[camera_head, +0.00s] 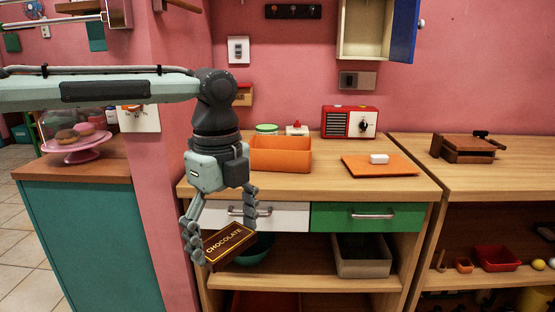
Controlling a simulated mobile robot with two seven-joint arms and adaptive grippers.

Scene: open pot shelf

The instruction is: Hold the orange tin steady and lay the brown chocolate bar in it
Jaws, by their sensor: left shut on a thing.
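The orange tin (280,162) stands on the wooden worktop, left of its middle, open at the top. My left gripper (222,238) hangs in front of the worktop's left front edge, lower in the picture than the tin and to its left. It is shut on the brown chocolate bar (229,244), which has yellow lettering and is held tilted, its right end higher. The gripper and bar cover part of the white drawer and the shelf opening behind. My right gripper is not in view.
A red radio (349,122) stands behind. Below are a white drawer (290,214), a green drawer (340,217) and a shelf with a grey bin (362,268). The worktop's front strip is clear.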

